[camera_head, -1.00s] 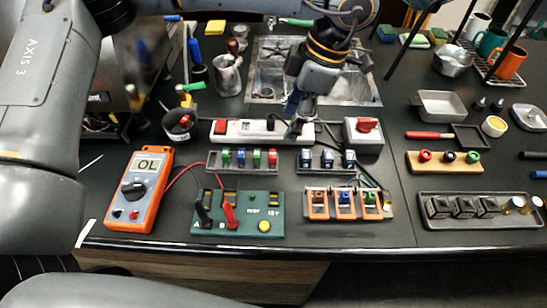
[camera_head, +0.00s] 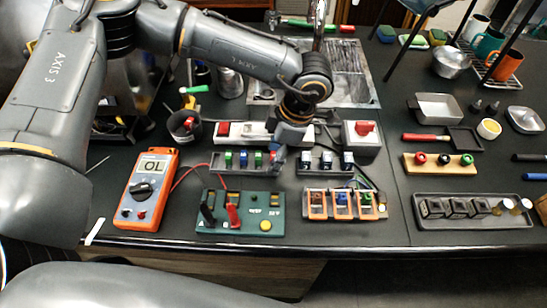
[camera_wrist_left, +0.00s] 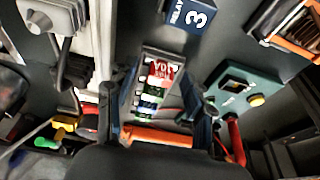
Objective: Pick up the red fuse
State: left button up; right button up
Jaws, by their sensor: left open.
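The red fuse (camera_wrist_left: 161,72) shows in the left wrist view at the far end of a row of fuses in a grey rack. Blue and green fuses (camera_head: 243,158) stand in the same rack. My left gripper (camera_head: 277,155) points down over the rack's right end. In the left wrist view the open fingers (camera_wrist_left: 153,98) lie on either side of the fuse row, with nothing visibly held. Contact cannot be told. My right gripper is not in view.
The relay rack (camera_head: 325,163) is close to the right of my gripper. A power strip (camera_head: 240,133) lies behind the fuse rack. The green tester board (camera_head: 240,212) with leads lies in front, and an orange multimeter (camera_head: 148,188) stands left.

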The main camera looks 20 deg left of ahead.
pick_arm(q)
jog(key=c, duration=1)
jog(key=shift+o, duration=0.2)
